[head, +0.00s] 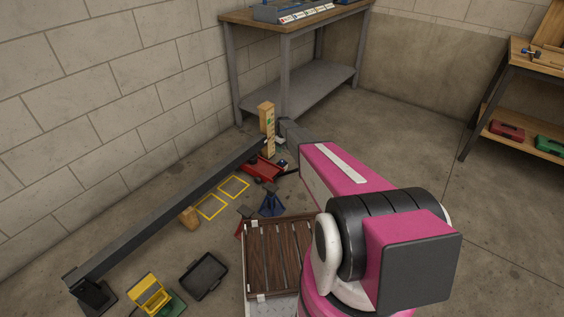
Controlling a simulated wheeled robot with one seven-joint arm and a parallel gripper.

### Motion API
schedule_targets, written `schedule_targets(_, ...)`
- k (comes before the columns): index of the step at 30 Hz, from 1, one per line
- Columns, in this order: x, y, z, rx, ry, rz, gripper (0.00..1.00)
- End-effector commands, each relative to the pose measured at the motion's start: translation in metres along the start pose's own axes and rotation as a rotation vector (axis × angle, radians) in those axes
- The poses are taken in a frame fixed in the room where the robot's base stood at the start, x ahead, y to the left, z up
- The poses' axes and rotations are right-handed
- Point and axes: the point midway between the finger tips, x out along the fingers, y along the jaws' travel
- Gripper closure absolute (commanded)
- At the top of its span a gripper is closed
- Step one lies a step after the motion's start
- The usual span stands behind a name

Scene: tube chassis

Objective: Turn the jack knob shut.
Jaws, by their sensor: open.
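A red floor jack (262,168) stands on the concrete floor beside the long dark beam, near a tall wooden post. Its knob is too small or too covered to make out. My pink arm reaches away from me toward the jack. The end of my arm, with my gripper (282,163), appears small and dark just right of the jack. My gripper is open. Its fingertips are not clear, and I cannot tell whether they touch the jack.
The dark beam (170,213) runs diagonally along the left. Wooden post (267,132), blue stand (271,204), black tray (204,276), yellow box (150,295) and slatted creeper board (272,262) crowd the floor. Workbench (293,75) stands behind. The floor at right is clear.

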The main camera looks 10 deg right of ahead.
Motion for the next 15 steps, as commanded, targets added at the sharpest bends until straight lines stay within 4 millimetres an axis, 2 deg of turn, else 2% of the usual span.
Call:
schedule_targets(1,0.019,0.016,-0.019,-0.024,-0.001,-0.001,0.37)
schedule_targets(4,0.036,0.028,-0.032,-0.061,-0.001,-0.001,0.37)
schedule_targets(15,0.059,0.032,-0.038,-0.082,-0.001,-0.001,0.37)
